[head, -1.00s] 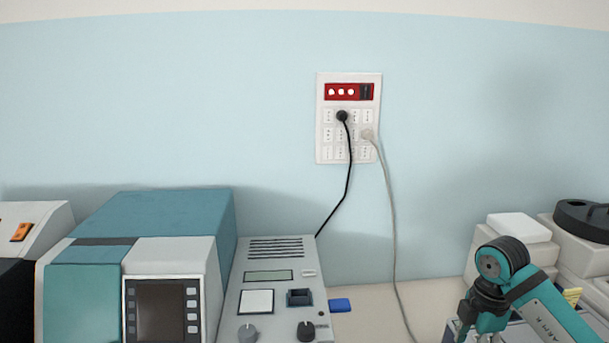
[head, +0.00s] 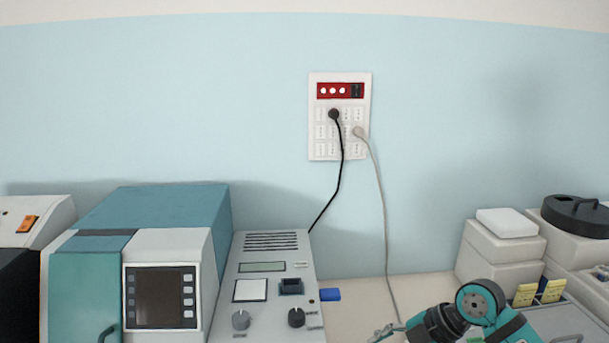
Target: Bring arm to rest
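My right arm comes in at the lower right of the head view, with its teal and black wrist joint low in the picture, in front of the bench. At its left end a small part of my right gripper (head: 384,332) shows at the bottom edge. Most of it is cut off, so I cannot tell whether it is open or shut, or whether it holds anything. My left gripper and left arm are not in view.
A teal and white machine with a screen (head: 160,297) stands at the left, beside a grey control box (head: 268,270) with knobs. A blue block (head: 330,295) lies right of it. White boxes (head: 500,250) stand at right. A wall socket panel (head: 340,117) holds two cables.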

